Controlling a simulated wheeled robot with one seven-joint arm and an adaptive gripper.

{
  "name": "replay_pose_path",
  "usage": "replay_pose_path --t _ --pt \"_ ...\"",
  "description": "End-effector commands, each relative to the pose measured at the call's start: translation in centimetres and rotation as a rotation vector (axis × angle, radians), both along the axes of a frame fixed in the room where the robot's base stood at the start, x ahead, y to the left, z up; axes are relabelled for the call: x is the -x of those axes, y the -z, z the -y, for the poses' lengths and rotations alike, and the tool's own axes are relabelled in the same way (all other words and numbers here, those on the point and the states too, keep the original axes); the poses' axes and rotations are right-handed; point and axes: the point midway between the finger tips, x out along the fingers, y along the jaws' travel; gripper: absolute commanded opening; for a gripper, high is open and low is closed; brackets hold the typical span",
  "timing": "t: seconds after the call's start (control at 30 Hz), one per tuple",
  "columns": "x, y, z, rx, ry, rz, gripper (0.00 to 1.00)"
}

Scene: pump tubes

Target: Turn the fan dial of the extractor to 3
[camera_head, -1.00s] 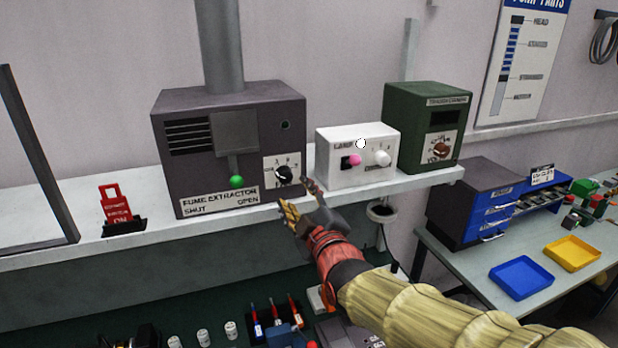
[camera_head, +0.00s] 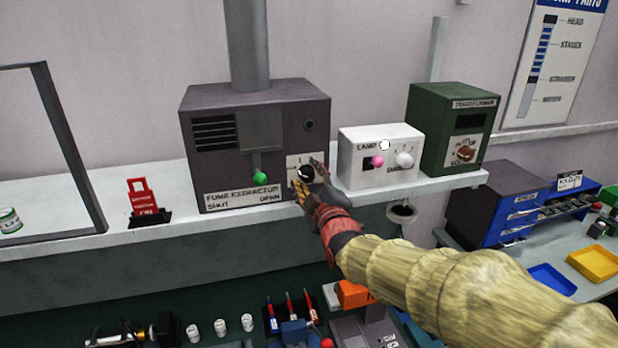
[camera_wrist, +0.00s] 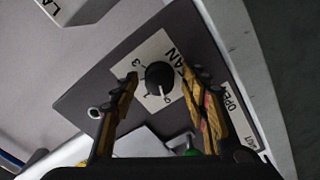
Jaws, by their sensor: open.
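The fume extractor (camera_head: 262,130) is a dark box with a flue on the shelf, with a green-tipped lever and lettering for shut and open. Its fan dial (camera_head: 304,173) is a black round knob on a white plate at the lower right of its front. In the wrist view the dial (camera_wrist: 159,76) shows a white pointer mark, with numbers around it including 0, 1 and 3; the mark appears to lie near the 0 side. My gripper (camera_head: 309,182) is at the dial in the head view. In the wrist view its open fingers (camera_wrist: 158,88) stand on either side of the knob, apparently apart from it.
The white lamp box (camera_head: 380,157) stands close to the right of the extractor, with a green transformer box (camera_head: 455,128) beyond it. A red tag stand (camera_head: 145,200) sits left on the shelf (camera_head: 85,220). Small parts and tools lie on the bench below.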

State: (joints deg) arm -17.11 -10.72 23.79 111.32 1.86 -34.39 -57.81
Motion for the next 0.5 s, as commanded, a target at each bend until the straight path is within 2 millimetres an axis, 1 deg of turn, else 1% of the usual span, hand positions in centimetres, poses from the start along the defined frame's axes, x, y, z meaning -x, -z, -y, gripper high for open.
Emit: replay_pose_path --t 0.17,0.5 --pt "0.02 -0.02 0.02 0.000 0.000 0.000 0.44" --pt "0.03 -0.02 0.01 0.000 0.000 0.000 0.25"
